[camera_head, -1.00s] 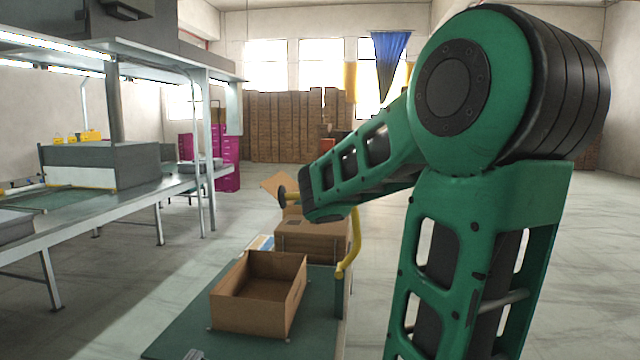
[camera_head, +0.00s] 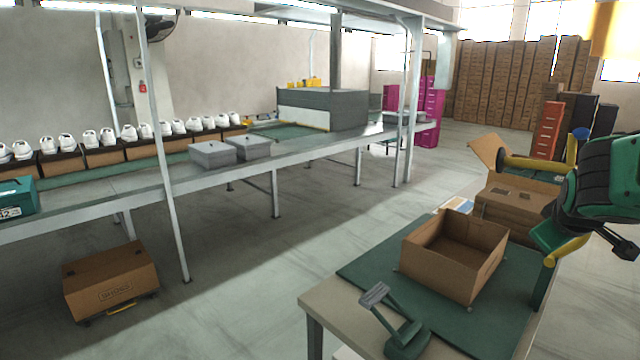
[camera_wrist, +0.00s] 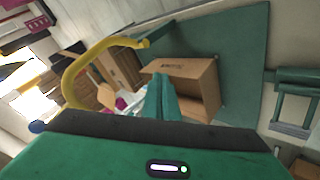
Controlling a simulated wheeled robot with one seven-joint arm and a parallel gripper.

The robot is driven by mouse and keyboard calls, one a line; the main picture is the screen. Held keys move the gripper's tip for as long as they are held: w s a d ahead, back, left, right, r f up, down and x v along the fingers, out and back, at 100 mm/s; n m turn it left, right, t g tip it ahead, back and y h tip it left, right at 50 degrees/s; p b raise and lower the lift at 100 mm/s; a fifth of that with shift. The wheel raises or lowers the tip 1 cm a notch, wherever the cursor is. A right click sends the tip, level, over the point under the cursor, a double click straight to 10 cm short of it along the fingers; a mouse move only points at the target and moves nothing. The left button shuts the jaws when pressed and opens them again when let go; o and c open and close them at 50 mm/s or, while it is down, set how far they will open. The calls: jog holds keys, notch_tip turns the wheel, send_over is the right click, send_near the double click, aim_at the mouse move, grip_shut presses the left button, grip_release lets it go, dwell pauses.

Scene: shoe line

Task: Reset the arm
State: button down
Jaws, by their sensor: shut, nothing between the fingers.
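My gripper (camera_wrist: 160,98) shows in the wrist view as teal fingers close together, with nothing between them. In the head view my green and black arm is at the right edge, and its wrist end hangs beside the open cardboard box. The open cardboard box (camera_head: 455,262) stands empty on the green mat (camera_head: 375,268) of a work table. The box also shows in the wrist view (camera_wrist: 205,72), behind the fingertips. My gripper is apart from the box and holds nothing.
A yellow curved tube (camera_wrist: 75,78) passes close to my gripper. A larger carton (camera_head: 510,203) stands behind the open box. A conveyor bench (camera_head: 290,155) with white shoes runs at left.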

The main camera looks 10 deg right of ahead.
jog(key=s+a+f+m+g+y, duration=0.3)
jog(key=s+a+f+m, duration=0.1)
jog(key=s+a, duration=0.4)
jog(key=s+a+f+m+g+y, duration=0.3)
jog(key=s+a+f, duration=0.2)
jog(key=s+a, duration=0.4)
jog(key=shift+s+m+g+y, duration=0.4)
jog(key=shift+s, duration=0.65)
jog(key=shift+w+f, duration=0.3)
jog(key=shift+w, duration=0.3)
